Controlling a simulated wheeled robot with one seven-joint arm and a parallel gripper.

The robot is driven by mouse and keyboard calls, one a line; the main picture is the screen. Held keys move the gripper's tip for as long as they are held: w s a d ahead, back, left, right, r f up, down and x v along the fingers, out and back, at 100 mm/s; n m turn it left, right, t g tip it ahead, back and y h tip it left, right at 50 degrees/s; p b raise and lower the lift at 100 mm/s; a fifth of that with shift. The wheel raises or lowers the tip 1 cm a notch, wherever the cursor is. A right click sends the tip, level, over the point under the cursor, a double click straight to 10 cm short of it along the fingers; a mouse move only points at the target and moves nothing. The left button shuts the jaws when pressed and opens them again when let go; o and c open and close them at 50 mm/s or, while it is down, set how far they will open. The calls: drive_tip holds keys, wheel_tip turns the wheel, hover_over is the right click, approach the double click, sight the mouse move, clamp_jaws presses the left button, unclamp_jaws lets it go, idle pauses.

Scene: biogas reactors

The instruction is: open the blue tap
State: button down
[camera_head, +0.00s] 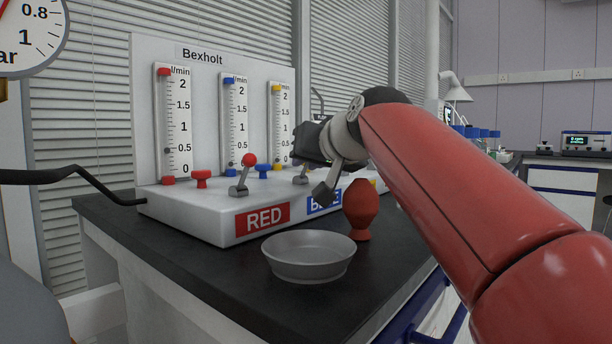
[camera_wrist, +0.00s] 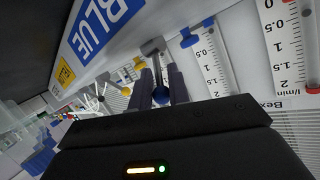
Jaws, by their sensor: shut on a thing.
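The blue tap is a grey lever on a grey base (camera_head: 301,179) with a blue ball knob (camera_wrist: 161,95) at its end, on the white panel box. My gripper (camera_wrist: 161,88) is shut on it, with one dark finger on each side of the knob and lever in the wrist view. In the head view my gripper (camera_head: 310,143) hides the knob. The blue "BLUE" label (camera_wrist: 104,27) marks this tap, and it is partly covered by my wrist in the head view. The blue flow meter (camera_head: 234,122) stands behind.
The red tap (camera_head: 245,172) and "RED" label (camera_head: 262,219) are to the left. A grey bowl (camera_head: 309,258) and a red egg-shaped object (camera_head: 361,208) stand on the black bench in front of the box. My red arm covers the right side.

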drive_tip(key=shift+d+y, duration=0.1)
drive_tip(key=shift+y, duration=0.2)
idle(0.4)
drive_tip(key=c, duration=1.3)
unclamp_jaws()
drive_tip(key=shift+c, duration=0.2)
drive_tip(key=v, duration=0.8)
drive_tip(key=shift+f, duration=0.25)
drive_tip(key=shift+s, duration=0.1)
